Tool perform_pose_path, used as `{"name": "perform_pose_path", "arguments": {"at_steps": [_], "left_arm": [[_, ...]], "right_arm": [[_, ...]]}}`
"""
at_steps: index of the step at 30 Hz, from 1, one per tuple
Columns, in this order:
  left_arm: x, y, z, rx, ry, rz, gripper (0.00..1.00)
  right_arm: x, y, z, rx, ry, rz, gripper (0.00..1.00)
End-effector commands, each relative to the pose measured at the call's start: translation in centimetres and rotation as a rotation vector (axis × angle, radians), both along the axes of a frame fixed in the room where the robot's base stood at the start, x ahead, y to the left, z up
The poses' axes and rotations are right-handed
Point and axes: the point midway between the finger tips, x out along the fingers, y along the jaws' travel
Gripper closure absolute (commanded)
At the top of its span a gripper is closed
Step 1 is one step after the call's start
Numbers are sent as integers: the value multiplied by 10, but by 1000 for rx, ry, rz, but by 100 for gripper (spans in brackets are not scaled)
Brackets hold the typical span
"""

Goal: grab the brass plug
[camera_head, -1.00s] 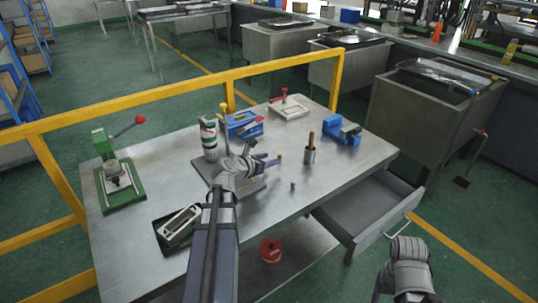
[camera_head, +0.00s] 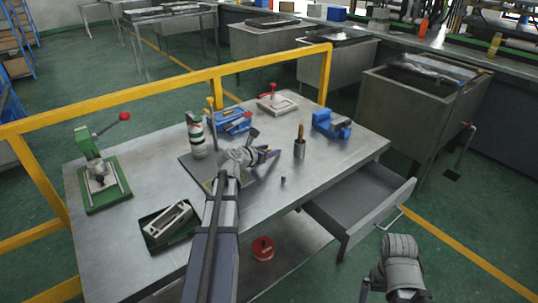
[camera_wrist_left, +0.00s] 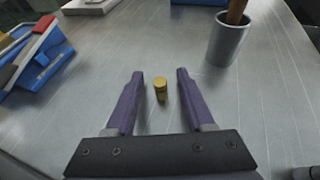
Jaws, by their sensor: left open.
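The brass plug (camera_wrist_left: 161,88) is a small yellow stepped cylinder standing on the metal table. In the left wrist view it is between the two purple fingers of my left gripper (camera_wrist_left: 160,73), near their tips, with a gap on each side. My left gripper is open and empty. In the head view my left gripper (camera_head: 270,154) is low over the table's middle, left of the metal cup. I cannot make out the plug in the head view. Part of my right arm shows at the lower right of the head view, but its gripper does not.
A metal cup with a wooden handle (camera_wrist_left: 226,42) stands ahead right of the plug. A small grey cylinder (camera_head: 283,181) stands near the front edge. A blue vise (camera_head: 331,124), white-green can (camera_head: 196,136) and green tray (camera_head: 168,229) are around. A drawer (camera_head: 357,204) hangs open.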

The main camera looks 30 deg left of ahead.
Motion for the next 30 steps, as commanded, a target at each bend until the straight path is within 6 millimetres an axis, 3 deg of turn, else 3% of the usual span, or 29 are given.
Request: {"name": "perform_pose_path", "arguments": {"at_steps": [3,17,30], "left_arm": [[-1,0,1,0,0,0,48],[-1,0,1,0,0,0,99],[-1,0,1,0,0,0,100]], "right_arm": [[0,0,1,0,0,0,0],[0,0,1,0,0,0,0],[0,0,1,0,0,0,0]]}}
